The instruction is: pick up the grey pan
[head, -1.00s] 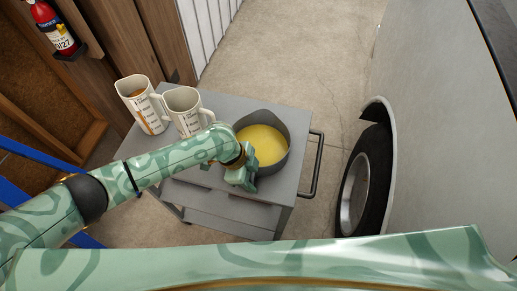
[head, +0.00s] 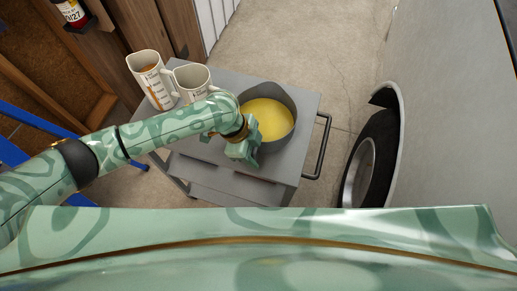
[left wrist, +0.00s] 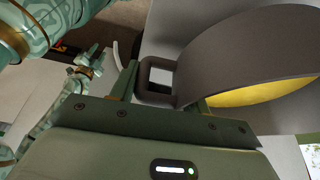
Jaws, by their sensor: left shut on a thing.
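The grey pan (head: 285,94) holds yellow contents (head: 269,120) and is on the grey cart's top in the head view. I cannot tell whether it touches the top. In the left wrist view, its dark side (left wrist: 235,45) fills the upper right, and its loop handle (left wrist: 158,64) lies between my fingers. My left gripper (head: 243,150) is at the pan's near left side, shut on this handle. It also shows in the left wrist view (left wrist: 160,92). A green patterned arm, seemingly my right one, shows at the left of that view, its gripper (left wrist: 88,66) small and unclear.
The grey cart (head: 225,165) has a dark push bar (head: 322,148) at its right. Two measuring jugs (head: 152,80) (head: 192,82) stand behind my left arm. A vehicle wheel (head: 370,165) is at the right. Bare floor (head: 290,45) lies beyond the cart.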

